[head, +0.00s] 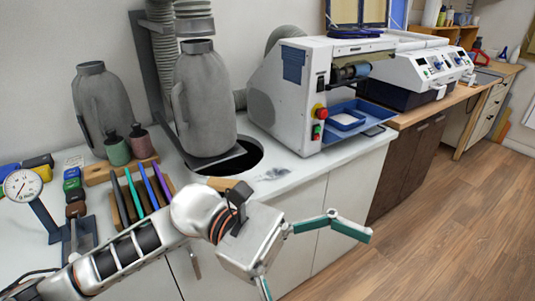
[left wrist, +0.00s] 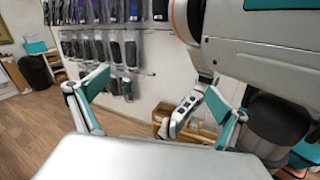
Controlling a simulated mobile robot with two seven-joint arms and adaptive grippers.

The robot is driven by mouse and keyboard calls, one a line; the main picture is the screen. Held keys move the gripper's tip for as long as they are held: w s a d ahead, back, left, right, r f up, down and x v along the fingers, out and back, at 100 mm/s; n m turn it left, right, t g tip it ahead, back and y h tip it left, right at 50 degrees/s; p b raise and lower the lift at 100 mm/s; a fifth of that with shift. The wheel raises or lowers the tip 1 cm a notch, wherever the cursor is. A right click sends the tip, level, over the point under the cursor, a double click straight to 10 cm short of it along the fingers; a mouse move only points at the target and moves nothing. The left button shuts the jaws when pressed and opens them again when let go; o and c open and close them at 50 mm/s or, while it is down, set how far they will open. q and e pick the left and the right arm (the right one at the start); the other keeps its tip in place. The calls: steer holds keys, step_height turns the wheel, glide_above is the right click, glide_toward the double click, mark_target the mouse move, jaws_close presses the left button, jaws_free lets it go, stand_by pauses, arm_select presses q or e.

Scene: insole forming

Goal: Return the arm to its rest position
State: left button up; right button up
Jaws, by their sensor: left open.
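My left arm reaches in from the lower left of the head view, in front of the worktop (head: 300,172). Its left gripper (head: 318,266) is open and empty, with its two teal-tipped fingers spread wide. The gripper hangs in front of the cabinet fronts, out past the worktop's front edge. In the left wrist view the open fingers (left wrist: 155,112) stand apart with nothing held between them. My right gripper cannot be made out in either view.
A white machine with a blue tray (head: 352,120) stands on the worktop. Left of it are grey bottles (head: 204,100), a round hole, a rack of colored tools (head: 145,190) and a dial gauge (head: 22,185). Packaged insoles (left wrist: 105,45) hang on a wall. The wooden floor (head: 455,220) at right is clear.

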arm_select(q)
steer(key=w+a+r+n+t+h, duration=0.25)
steer(key=w+n+t+h, duration=0.75)
steer(key=n, duration=0.8)
steer(key=w+a+f+n+t+y, duration=0.55)
steer(key=f+n+t, duration=0.2)
steer(key=n, duration=0.45)
steer(key=w+a+f+n+t+y, duration=0.5)
steer(key=f+n+t+y, duration=0.15)
steer(key=n+t, duration=0.35)
steer(key=s+a+f+n+g+y, duration=0.1)
steer(key=a+f+n+y, duration=0.3)
steer(key=f, duration=0.4)
steer(key=a+f+n+g+y, duration=0.1)
steer(key=a+f+n+y, duration=0.1)
steer(key=a+f+n, duration=0.35)
steer(key=s+a+f+n+g+y, duration=0.2)
steer(key=s+a+f+n, duration=0.1)
steer(key=s+f, duration=0.4)
steer(key=s+a+f+n+g+y, duration=0.2)
steer(key=s+f+n, duration=0.4)
steer(key=f, duration=0.7)
steer(key=shift+s+a+f+g+y, duration=0.35)
steer(key=shift+a+g, duration=0.5)
steer(key=shift+a, duration=0.4)
steer(key=shift+r, duration=0.1)
